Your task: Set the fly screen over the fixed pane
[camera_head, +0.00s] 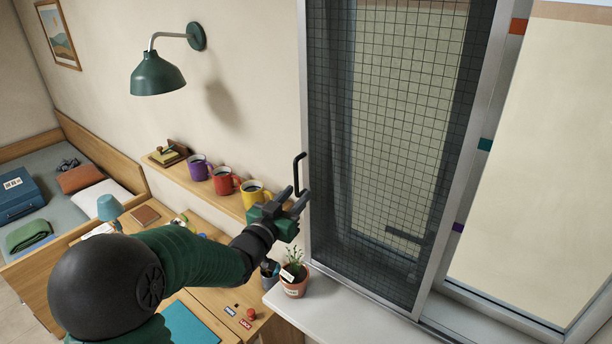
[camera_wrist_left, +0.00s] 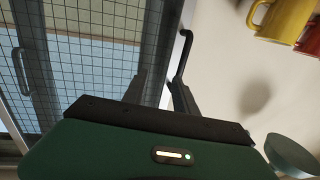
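The fly screen (camera_head: 395,130), a dark mesh in a silver frame, stands upright across the left part of the window. It also shows in the left wrist view (camera_wrist_left: 95,45). A black handle (camera_head: 298,174) sticks out from its left frame edge. The right pane (camera_head: 535,160) is clear of mesh. My left gripper (camera_head: 296,194) is at the handle's lower end, with its fingers apart. In the left wrist view the handle (camera_wrist_left: 184,48) lines up with the right-hand fingertip; I cannot tell whether they touch. My right gripper is out of view.
A potted plant (camera_head: 294,283) stands on the white sill (camera_head: 345,316) below my left gripper. A wall shelf (camera_head: 228,203) with purple, red and yellow mugs is close to its left. Orange, teal (camera_head: 485,144) and purple marks line the window frame. A green lamp (camera_head: 157,75) hangs above.

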